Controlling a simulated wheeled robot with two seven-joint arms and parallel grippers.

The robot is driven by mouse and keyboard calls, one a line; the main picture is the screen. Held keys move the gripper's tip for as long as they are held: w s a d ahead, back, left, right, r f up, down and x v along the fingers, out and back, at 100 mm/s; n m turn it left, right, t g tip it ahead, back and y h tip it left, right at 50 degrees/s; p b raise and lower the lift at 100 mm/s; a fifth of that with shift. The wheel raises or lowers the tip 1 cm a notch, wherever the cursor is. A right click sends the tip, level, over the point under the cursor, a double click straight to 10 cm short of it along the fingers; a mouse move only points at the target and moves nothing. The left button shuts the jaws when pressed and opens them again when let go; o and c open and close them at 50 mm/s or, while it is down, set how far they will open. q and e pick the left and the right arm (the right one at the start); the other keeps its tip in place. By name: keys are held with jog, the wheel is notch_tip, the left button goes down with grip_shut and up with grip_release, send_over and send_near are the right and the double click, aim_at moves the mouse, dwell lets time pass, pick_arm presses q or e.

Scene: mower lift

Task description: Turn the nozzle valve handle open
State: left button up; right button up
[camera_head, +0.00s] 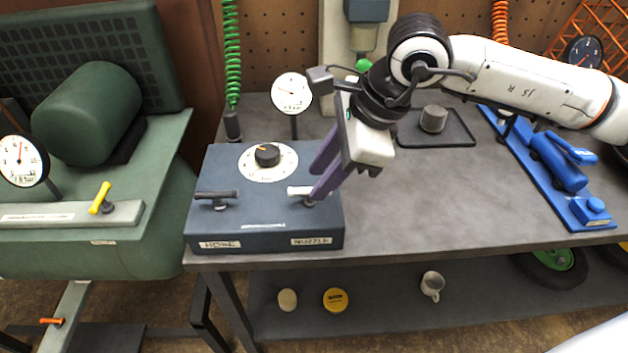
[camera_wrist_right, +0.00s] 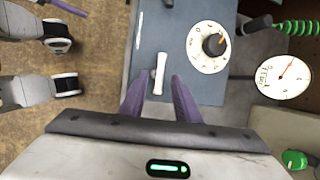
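The nozzle valve handle (camera_head: 299,190) is a short white lever on the right front of a dark blue-grey control box (camera_head: 264,223), above a label reading NOZZLE. It lies across the box, left to right in the head view. My right gripper (camera_head: 318,180) comes down over it with purple fingers apart. In the right wrist view the white handle (camera_wrist_right: 160,73) lines up with the gap between the open fingers (camera_wrist_right: 159,88), with space on both sides. Contact is not visible. A purple bar (camera_wrist_right: 66,7) at the wrist view's top left may be my left gripper; its state is unclear.
The box also carries a black HOSE lever (camera_head: 216,194) and a round dial knob (camera_head: 267,155). A gauge (camera_head: 291,93) stands behind it. The grey bench (camera_head: 430,205) is clear to the right, up to a blue rail (camera_head: 549,160). A green machine (camera_head: 120,205) stands left.

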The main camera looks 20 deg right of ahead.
jog(key=shift+x, duration=1.7)
grip_shut()
